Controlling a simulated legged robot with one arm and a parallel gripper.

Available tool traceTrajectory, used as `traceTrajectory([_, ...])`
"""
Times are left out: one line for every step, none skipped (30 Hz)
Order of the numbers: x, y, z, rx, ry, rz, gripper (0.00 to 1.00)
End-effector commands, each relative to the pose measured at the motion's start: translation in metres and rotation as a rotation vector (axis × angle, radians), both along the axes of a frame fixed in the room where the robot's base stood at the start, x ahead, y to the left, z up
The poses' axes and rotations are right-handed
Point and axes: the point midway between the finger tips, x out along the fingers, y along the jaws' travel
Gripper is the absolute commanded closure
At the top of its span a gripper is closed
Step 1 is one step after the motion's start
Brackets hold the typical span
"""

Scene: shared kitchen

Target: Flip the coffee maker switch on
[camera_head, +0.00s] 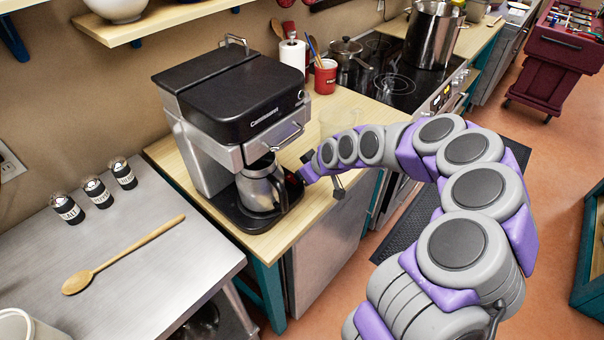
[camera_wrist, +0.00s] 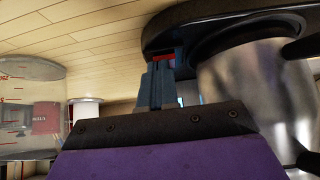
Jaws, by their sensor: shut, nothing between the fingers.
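The black and silver coffee maker (camera_head: 235,95) stands on the wooden counter in the head view, with a metal carafe (camera_head: 262,188) on its black base. The carafe also shows at the right of the wrist view (camera_wrist: 245,95). A red switch (camera_wrist: 163,58) on the edge of the black base (camera_wrist: 210,22) shows in the wrist view, right beyond my fingertips. My gripper (camera_wrist: 158,72) is shut and empty, pointing at the switch. In the head view its tip is beside the base, right of the carafe. I cannot tell whether it touches the switch, or the switch's position.
A clear measuring cup (camera_head: 342,124) stands on the wooden counter (camera_head: 318,205) close to my wrist. A red mug (camera_head: 325,77) and a paper towel roll (camera_head: 292,55) stand behind. The stove (camera_head: 385,85) is beyond. A wooden spoon (camera_head: 120,257) lies on the steel table.

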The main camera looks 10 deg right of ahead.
Motion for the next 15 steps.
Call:
traceTrajectory([-0.001, -0.001, -0.0032, -0.001, 0.002, -0.001, 1.0])
traceTrajectory([-0.0015, -0.0016, -0.0057, 0.0, 0.002, -0.002, 1.0])
traceTrajectory([-0.0024, -0.0027, -0.0094, 0.0, 0.001, -0.002, 1.0])
traceTrajectory([-0.0015, -0.0022, -0.0078, 0.0, -0.001, -0.002, 1.0])
traceTrajectory([-0.0013, -0.0019, -0.0073, -0.001, -0.002, -0.001, 1.0])
traceTrajectory([-0.0013, -0.0018, -0.0072, 0.0, -0.001, -0.001, 1.0])
traceTrajectory([-0.0014, -0.0018, -0.0071, 0.0, -0.001, -0.001, 1.0])
traceTrajectory([-0.0015, -0.0018, -0.0072, 0.0, -0.001, -0.001, 1.0])
traceTrajectory([-0.0015, -0.0017, -0.0072, 0.0, -0.001, -0.001, 1.0])
traceTrajectory([-0.0016, -0.0017, -0.007, 0.0, -0.001, -0.001, 1.0])
traceTrajectory([-0.0016, -0.0016, -0.0067, 0.0, -0.001, -0.001, 1.0])
traceTrajectory([-0.0017, -0.0017, -0.006, 0.0, -0.001, -0.001, 1.0])
traceTrajectory([-0.0017, -0.0017, -0.0054, -0.001, 0.0, -0.001, 1.0])
traceTrajectory([-0.0017, -0.0016, -0.0045, -0.001, 0.0, -0.001, 1.0])
traceTrajectory([-0.0017, -0.0016, -0.003, -0.001, 0.0, -0.001, 1.0])
